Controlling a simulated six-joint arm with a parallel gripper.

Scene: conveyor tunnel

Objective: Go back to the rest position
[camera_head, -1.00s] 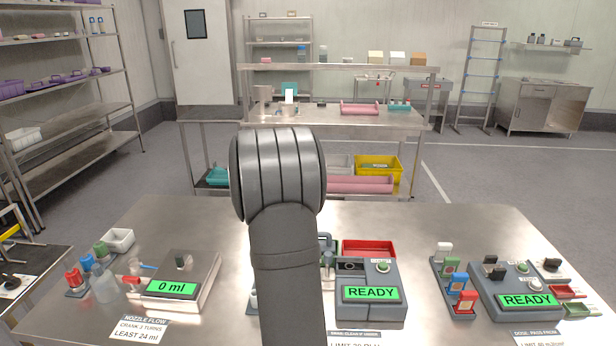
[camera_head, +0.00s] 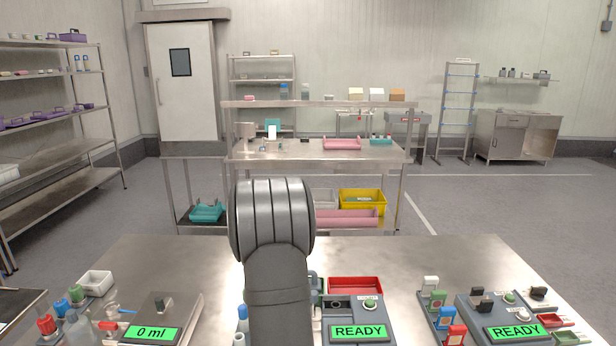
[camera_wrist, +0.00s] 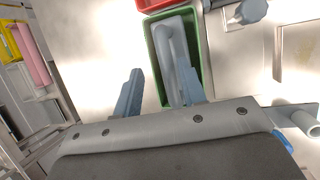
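My gripper (camera_wrist: 162,82) shows in the wrist view with its two blue-grey fingers apart, pointing toward the table. A green tray (camera_wrist: 206,75) lies beyond the fingertips, with a long grey handled object (camera_wrist: 166,45) in it. The right finger overlaps this object in the picture; I cannot tell whether they touch. Nothing is seen clamped between the fingers.
A steel table (camera_head: 228,255) carries a device reading 0 ml (camera_head: 172,312), two READY devices (camera_head: 371,316) (camera_head: 492,305), a red tray (camera_head: 355,285) and a white bin (camera_head: 96,283). Bottles crowd the left. The back of the table is clear. A shelved bench (camera_head: 390,155) stands beyond.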

